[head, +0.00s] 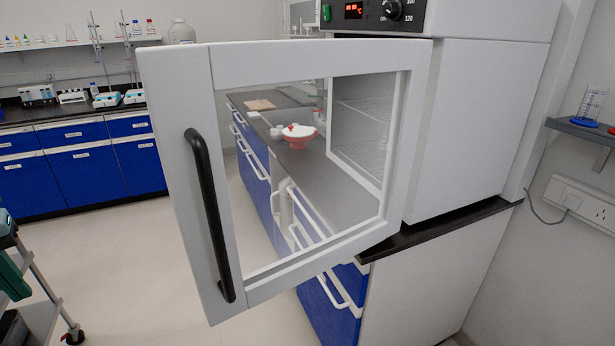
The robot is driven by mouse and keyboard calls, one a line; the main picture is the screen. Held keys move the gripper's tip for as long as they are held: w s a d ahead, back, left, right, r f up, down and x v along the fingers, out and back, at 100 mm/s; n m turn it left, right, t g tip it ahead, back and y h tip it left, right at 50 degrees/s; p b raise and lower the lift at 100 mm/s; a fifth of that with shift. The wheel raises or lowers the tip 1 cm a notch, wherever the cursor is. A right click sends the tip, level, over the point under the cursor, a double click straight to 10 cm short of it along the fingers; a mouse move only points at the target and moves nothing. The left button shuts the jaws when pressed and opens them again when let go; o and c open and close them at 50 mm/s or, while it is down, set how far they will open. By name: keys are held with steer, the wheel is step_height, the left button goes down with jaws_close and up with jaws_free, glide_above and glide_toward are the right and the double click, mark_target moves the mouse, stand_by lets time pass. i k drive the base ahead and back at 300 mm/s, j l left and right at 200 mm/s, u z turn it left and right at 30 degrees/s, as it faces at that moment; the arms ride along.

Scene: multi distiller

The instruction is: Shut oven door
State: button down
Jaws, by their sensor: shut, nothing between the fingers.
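The white oven (468,130) stands on a dark counter at the right, with a black control panel (372,12) at its top. Its oven door (178,150) is wide open, swung out toward me and to the left from its right-hand edge. The door has a white frame, a large clear window and a black bar handle (210,215) near its left edge. Wire shelves inside the oven show through the window. My gripper is not in view.
Through the window, a red bowl (296,140) with white contents stands on the dark bench. A wheeled cart (42,300) is at the lower left. A wall shelf (583,131) and cable are at the right. The floor (110,250) left of the door is clear.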

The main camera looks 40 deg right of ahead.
mark_target(283, 163)
steer(key=i+j, duration=0.1)
steer(key=j, duration=0.4)
steer(key=i+j+z, duration=0.1)
steer(key=j, duration=0.35)
steer(key=i+j, duration=0.15)
steer(key=j, duration=0.35)
